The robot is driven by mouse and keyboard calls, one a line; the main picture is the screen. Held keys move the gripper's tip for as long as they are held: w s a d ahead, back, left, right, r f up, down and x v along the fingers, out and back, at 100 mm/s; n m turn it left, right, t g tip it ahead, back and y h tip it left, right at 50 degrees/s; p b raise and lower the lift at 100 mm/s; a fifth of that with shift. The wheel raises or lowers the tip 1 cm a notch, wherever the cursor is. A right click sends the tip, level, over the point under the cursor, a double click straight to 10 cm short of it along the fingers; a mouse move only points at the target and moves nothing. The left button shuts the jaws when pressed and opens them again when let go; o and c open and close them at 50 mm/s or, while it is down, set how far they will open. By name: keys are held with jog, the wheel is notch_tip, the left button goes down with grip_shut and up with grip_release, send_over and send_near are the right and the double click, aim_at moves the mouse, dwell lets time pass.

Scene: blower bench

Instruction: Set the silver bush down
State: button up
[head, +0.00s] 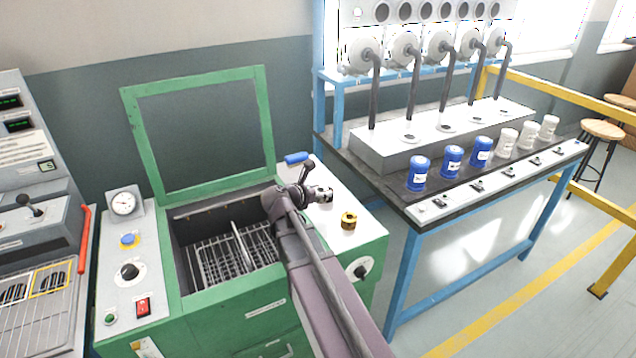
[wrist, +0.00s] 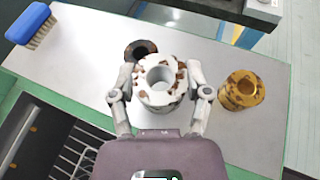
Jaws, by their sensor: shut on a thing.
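The silver bush (wrist: 160,98) is a pale ring with rusty brown patches and a round centre hole. My gripper (wrist: 161,80) is shut on it, one finger on each side, and holds it with the hole facing the wrist camera. In the head view, the bush (head: 323,195) shows at the end of my gripper (head: 317,193), over the light top right of the open green machine. I cannot tell whether it touches that surface.
A brass bush (wrist: 242,90) stands to the right on the light top (wrist: 90,55). A dark ring (wrist: 133,50) lies partly hidden behind the silver bush. A blue-backed brush (wrist: 33,25) lies at the left, beside the open basin (head: 190,277). Bare top lies between the brush and the ring.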

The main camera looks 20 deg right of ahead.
jog(key=w+d, duration=0.1)
jog(key=w, duration=0.3)
jog(key=w+d+f, duration=0.1)
jog(key=w, duration=0.4)
jog(key=w+d+b, duration=0.1)
jog(key=w+d, duration=0.1)
jog(key=w, duration=0.2)
jog(key=shift+w+f, duration=0.2)
jog(key=shift+w, duration=0.1)
jog(key=shift+f+b, duration=1.8)
jog(key=shift+b, duration=0.1)
jog(key=shift+f, duration=0.2)
jog(key=o, duration=1.3)
jog(key=shift+o, duration=0.2)
jog(key=shift+r, duration=0.25)
jog(key=shift+s+a+r, duration=0.1)
jog(key=shift+r, duration=0.05)
jog(key=p+v, duration=0.4)
jog(key=v, duration=0.7)
jog(key=shift+s+a+r+p, duration=0.1)
jog(key=shift+a+r+p, duration=0.05)
jog(key=shift+a+p, duration=0.15)
